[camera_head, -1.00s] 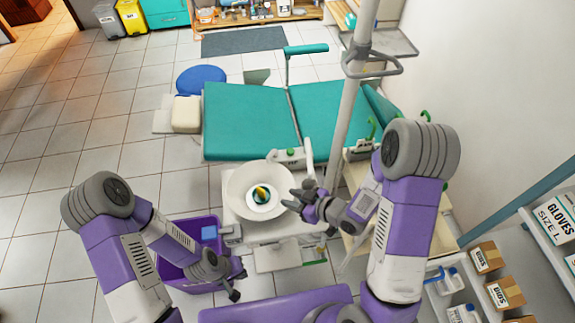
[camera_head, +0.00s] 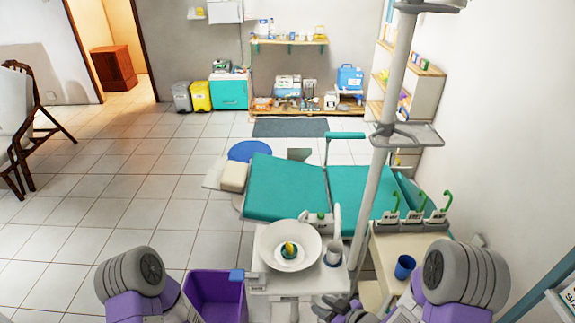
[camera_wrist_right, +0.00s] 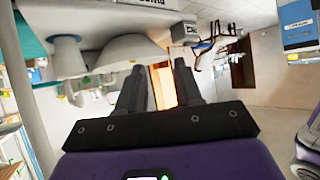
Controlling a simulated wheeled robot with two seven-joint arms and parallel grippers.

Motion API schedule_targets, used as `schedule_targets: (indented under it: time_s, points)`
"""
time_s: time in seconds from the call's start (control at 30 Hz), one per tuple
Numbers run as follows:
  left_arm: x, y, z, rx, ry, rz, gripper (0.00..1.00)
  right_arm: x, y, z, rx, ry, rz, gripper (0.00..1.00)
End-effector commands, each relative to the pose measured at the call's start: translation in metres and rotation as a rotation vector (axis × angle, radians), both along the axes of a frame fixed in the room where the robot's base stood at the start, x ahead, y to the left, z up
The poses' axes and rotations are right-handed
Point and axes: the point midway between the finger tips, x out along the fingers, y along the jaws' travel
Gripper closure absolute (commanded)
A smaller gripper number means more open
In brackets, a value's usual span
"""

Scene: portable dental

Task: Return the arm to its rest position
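My right arm (camera_head: 460,275) comes in at the lower right of the head view. My right gripper (camera_head: 335,308) is low in that view, just below the white basin unit and cut by the bottom edge. In the right wrist view, the two dark fingers of my right gripper (camera_wrist_right: 160,85) stand apart with nothing between them. My left arm (camera_head: 130,285) shows only its grey joint and purple link at the lower left. My left gripper is out of view.
A white basin (camera_head: 272,240) holds a yellow and teal object (camera_head: 290,251). A purple bin (camera_head: 215,297) stands left of it, near my left arm. A teal dental chair (camera_head: 285,190) and a pale pole (camera_head: 380,150) are beyond. A blue cup (camera_head: 404,267) stands near my right arm.

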Motion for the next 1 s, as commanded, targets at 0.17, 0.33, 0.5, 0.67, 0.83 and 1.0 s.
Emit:
schedule_targets:
  time_s: [0.17, 0.33, 0.5, 0.67, 0.83, 1.0]
  points:
    - [0.002, 0.000, 0.000, 0.001, -0.004, 0.001, 1.00, -0.010, -0.009, -0.040, -0.013, 0.181, -0.135, 0.65]
    - [0.001, 0.000, 0.000, 0.001, -0.003, 0.000, 1.00, -0.033, -0.016, -0.081, -0.018, 0.400, -0.282, 0.65]
    - [0.001, 0.000, 0.000, 0.001, -0.003, 0.000, 1.00, -0.079, -0.013, -0.126, -0.003, 0.718, -0.467, 0.65]
    - [0.001, 0.000, 0.000, 0.001, -0.003, 0.001, 1.00, -0.123, -0.001, -0.148, 0.024, 0.985, -0.605, 0.65]
    - [0.001, 0.000, 0.000, 0.001, -0.003, 0.001, 1.00, -0.141, 0.007, -0.153, 0.038, 1.092, -0.657, 0.65]
    - [0.001, 0.000, 0.000, 0.001, -0.003, 0.001, 1.00, -0.142, 0.007, -0.153, 0.038, 1.096, -0.659, 0.65]
